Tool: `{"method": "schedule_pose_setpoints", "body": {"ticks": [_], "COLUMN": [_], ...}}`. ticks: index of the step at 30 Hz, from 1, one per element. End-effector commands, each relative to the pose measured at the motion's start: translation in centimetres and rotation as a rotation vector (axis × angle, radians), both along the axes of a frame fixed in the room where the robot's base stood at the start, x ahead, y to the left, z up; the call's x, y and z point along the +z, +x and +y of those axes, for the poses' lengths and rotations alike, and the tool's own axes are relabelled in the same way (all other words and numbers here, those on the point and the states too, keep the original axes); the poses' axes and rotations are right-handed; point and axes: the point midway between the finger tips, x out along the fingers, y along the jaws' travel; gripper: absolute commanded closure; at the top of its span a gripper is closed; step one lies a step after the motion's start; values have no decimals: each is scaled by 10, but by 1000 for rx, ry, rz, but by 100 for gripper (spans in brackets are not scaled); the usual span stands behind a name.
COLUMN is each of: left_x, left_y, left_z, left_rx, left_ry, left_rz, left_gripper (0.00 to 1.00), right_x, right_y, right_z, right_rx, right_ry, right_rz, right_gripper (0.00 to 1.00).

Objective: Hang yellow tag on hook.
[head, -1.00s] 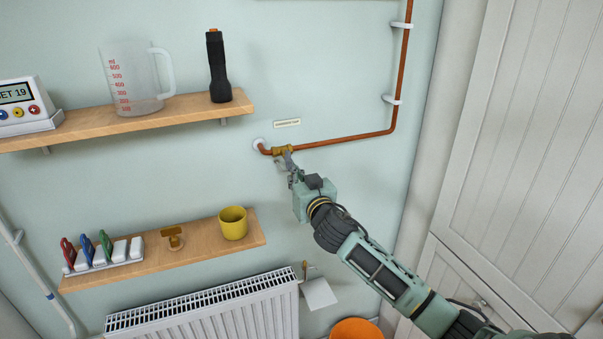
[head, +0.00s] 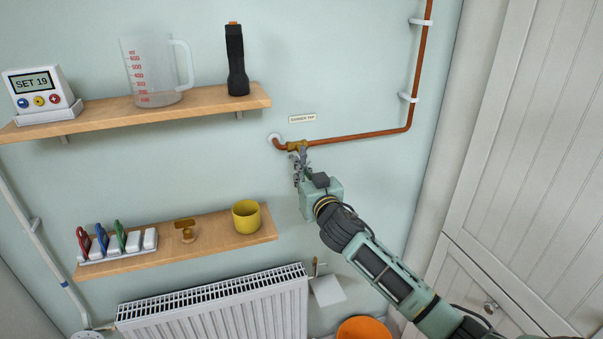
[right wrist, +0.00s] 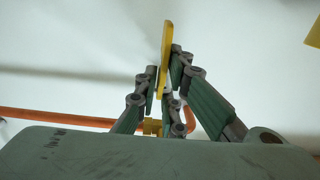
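In the right wrist view a thin yellow strip, seen edge-on, stands between the fingers of my right gripper (right wrist: 163,80); it looks like the yellow tag (right wrist: 166,45). The fingers close on it from both sides. In the head view my right gripper (head: 299,172) is just below the brass tap (head: 297,147) on the copper pipe; the tag cannot be made out there. Whether gripper and tap touch is unclear. I cannot clearly identify the hook. My left gripper is out of view.
The lower shelf (head: 215,247) bears a rack with red, blue and green tags (head: 119,236), a brass T-shaped piece (head: 184,230) and a yellow cup (head: 247,217). A radiator (head: 215,310) is below. A copper pipe (head: 360,136) runs right of the tap.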

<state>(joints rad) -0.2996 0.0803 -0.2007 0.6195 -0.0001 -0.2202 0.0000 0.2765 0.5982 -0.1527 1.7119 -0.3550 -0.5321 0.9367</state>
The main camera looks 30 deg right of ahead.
Motion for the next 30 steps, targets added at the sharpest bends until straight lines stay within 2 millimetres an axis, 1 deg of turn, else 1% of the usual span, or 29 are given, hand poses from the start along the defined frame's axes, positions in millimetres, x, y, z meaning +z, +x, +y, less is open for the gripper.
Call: {"method": "schedule_pose_setpoints", "body": {"ticks": [1,4,13,17,20,30], "left_x": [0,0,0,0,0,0], "left_y": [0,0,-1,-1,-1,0], "left_z": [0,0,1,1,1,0], "left_rx": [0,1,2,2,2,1], "left_ry": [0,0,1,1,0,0], "left_rz": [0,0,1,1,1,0], "left_gripper": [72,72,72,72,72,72], "right_x": [6,6,7,6,5,0], "right_y": [0,0,0,-6,-19,-83], "right_z": [-3,-3,-3,-2,2,19], "right_rx": [-4,-4,-5,-5,-3,-1], "right_ry": [-4,-4,-5,-5,-4,-1], "right_rz": [-9,-10,-10,-9,-8,0], "right_gripper": [81,73,73,73,73,73]}}
